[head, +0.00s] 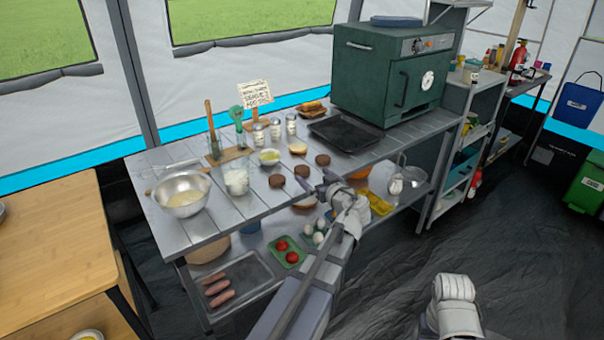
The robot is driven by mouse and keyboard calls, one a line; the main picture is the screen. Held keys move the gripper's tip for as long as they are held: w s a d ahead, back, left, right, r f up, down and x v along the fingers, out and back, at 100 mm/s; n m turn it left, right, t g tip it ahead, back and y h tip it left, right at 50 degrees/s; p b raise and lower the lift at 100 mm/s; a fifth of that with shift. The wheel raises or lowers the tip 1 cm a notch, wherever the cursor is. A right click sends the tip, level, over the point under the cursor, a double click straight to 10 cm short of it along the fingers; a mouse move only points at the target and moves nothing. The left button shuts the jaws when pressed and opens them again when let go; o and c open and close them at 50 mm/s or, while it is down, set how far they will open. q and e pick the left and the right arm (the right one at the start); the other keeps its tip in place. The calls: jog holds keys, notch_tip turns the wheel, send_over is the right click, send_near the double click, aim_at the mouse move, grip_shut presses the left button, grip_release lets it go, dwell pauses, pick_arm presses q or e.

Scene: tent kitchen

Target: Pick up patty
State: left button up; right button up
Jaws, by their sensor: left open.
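Three brown patties lie on the grey slatted table: the left patty (277,181), the middle patty (302,171) and the right patty (323,160). My left gripper (315,183) is open and empty at the table's front edge. Its fingers point toward the table, just in front of the middle and right patties. I cannot tell its exact height above the tabletop. Part of my right arm shows at the bottom right, but its fingers do not show.
A bun (298,147) lies behind the patties. A dark tray (346,133) and a green oven (392,75) stand to the right. The lower shelf holds a sausage tray (250,271) and tomatoes.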

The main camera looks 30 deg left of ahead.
aim_at(305, 173)
pick_arm(q)
jog(key=shift+f+b+x, duration=0.25)
jog(key=shift+b+x, duration=0.2)
jog(key=shift+x, duration=0.9)
jog(key=shift+f+b+x, duration=0.2)
jog(key=shift+b+x, duration=0.2)
jog(key=shift+x, duration=0.95)
jog(key=shift+a, duration=0.4)
jog(key=shift+c, duration=0.2)
jog(key=c, duration=1.3)
